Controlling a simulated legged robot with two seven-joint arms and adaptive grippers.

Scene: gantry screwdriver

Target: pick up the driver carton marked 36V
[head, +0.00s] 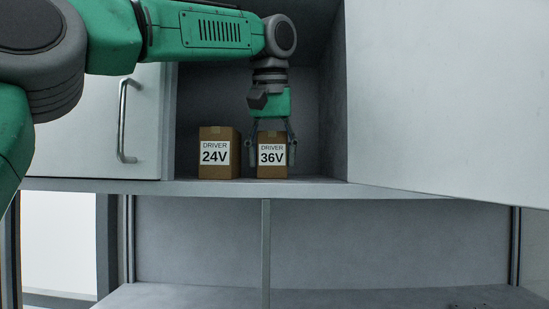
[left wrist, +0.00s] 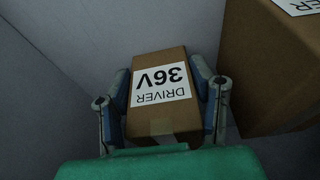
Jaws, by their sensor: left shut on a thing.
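The driver carton marked 36V (head: 271,169) is a small brown box with a white label, upright on the cabinet shelf in the head view. My left gripper (head: 270,152) reaches down over it from above, with one finger on each side. It is shut on this carton. In the left wrist view the 36V carton (left wrist: 160,97) sits between the two fingers of the gripper (left wrist: 163,106), its label upside down. My right gripper is in neither view.
The driver carton marked 24V (head: 219,153) stands close on the left; it also shows in the left wrist view (left wrist: 275,70). An open cabinet door (head: 445,90) is on the right. A closed door with a handle (head: 123,120) is on the left. The shelf edge (head: 320,188) runs in front.

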